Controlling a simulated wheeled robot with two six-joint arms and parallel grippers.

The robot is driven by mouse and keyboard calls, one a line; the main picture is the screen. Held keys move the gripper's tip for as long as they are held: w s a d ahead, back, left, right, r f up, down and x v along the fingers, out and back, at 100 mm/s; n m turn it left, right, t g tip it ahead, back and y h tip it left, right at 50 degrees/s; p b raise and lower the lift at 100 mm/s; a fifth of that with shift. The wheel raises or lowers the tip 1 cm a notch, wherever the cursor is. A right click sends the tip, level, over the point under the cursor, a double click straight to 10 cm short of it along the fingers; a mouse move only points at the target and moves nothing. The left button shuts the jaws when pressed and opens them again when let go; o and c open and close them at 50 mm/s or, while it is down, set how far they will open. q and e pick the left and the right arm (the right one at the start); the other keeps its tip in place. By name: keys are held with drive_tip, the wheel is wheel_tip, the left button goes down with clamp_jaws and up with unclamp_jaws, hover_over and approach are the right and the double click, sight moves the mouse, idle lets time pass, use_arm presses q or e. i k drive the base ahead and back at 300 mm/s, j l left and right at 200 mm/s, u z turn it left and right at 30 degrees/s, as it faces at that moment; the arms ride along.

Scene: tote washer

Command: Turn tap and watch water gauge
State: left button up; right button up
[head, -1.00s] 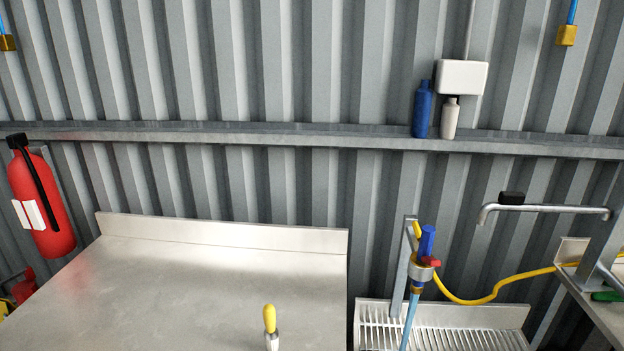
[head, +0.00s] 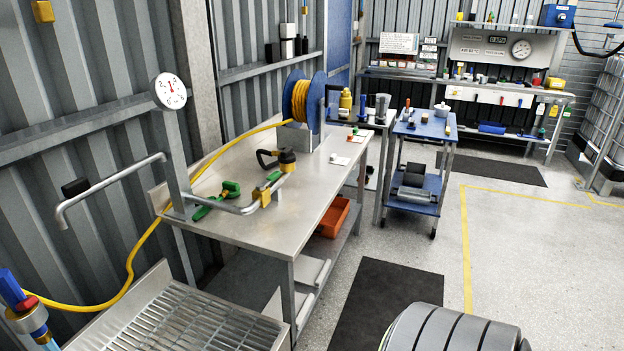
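A round white gauge (head: 170,91) tops a grey metal post at the left of the steel bench. A red mark or needle shows near the middle of its dial, but its reading is too small to tell. A metal pipe (head: 115,188) runs from the post to a downturned spout at left. On the bench side, green-handled fittings (head: 226,192) lie by the pipe, with a brass fitting (head: 265,196) at its end. A brass piece with a black handle (head: 287,159) is behind it. I cannot tell which is the tap.
The steel bench (head: 235,228) carries a blue reel (head: 318,98) of yellow hose. A slatted drain tray (head: 190,325) is at the lower left. A blue cart (head: 425,125) stands beyond. A second gauge (head: 521,49) is on the back panel.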

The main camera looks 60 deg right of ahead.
sight(260, 186)
drive_tip(key=z, duration=1.5)
